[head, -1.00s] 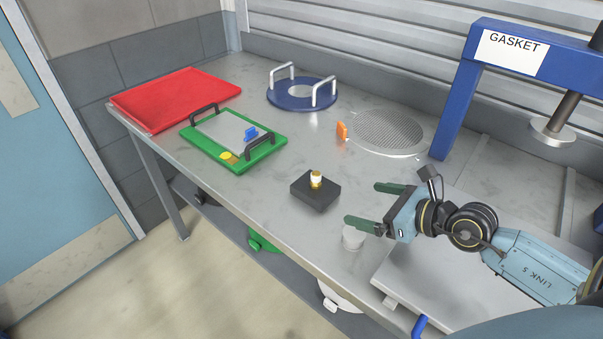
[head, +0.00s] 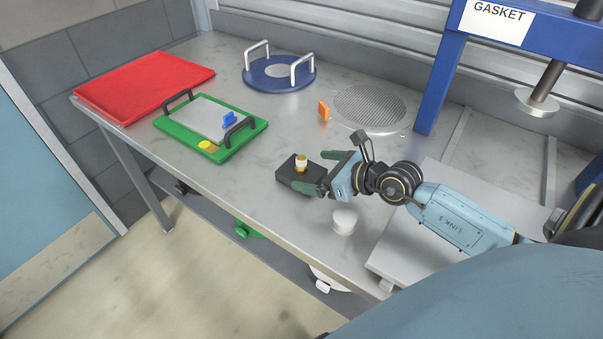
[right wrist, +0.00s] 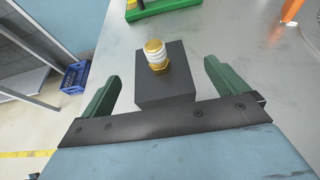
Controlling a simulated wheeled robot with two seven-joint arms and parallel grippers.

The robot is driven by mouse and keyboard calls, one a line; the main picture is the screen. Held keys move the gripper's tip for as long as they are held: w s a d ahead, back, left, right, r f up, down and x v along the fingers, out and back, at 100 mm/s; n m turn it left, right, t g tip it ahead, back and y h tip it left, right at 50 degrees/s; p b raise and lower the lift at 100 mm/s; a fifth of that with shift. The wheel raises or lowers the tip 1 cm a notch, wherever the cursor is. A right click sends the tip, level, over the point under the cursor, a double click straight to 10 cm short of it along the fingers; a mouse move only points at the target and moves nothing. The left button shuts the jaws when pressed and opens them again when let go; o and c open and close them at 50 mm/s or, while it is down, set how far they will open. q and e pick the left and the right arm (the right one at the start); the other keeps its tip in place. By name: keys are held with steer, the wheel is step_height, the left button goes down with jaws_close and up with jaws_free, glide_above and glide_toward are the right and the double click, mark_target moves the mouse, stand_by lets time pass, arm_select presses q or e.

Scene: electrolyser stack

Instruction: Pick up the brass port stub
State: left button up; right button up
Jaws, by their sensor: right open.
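The brass port stub (head: 301,162) stands upright on a black block (head: 291,176) on the grey bench. In the right wrist view the stub (right wrist: 156,56) has a white band around its middle and a brass hex base, and it sits on top of the block (right wrist: 166,90). My right gripper (head: 318,172) is open, its green fingers pointing toward the block. In the wrist view the fingers (right wrist: 160,82) lie to either side of the block, with nothing held between them. My left gripper is not in view.
A white cup-like cylinder (head: 344,221) stands close below my right gripper. A green tray (head: 248,141), red tray (head: 187,82), blue ring plate (head: 256,82), orange clip (head: 323,111) and mesh disc (head: 370,106) lie farther back. The blue gasket press (head: 440,85) stands right.

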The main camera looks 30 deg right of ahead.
mark_target(306, 167)
steer(key=x, duration=0.5)
steer(key=shift+f, duration=0.25)
steer(key=c, duration=2.1)
steer(key=shift+w+r, duration=0.1)
steer(key=shift+r, duration=0.3)
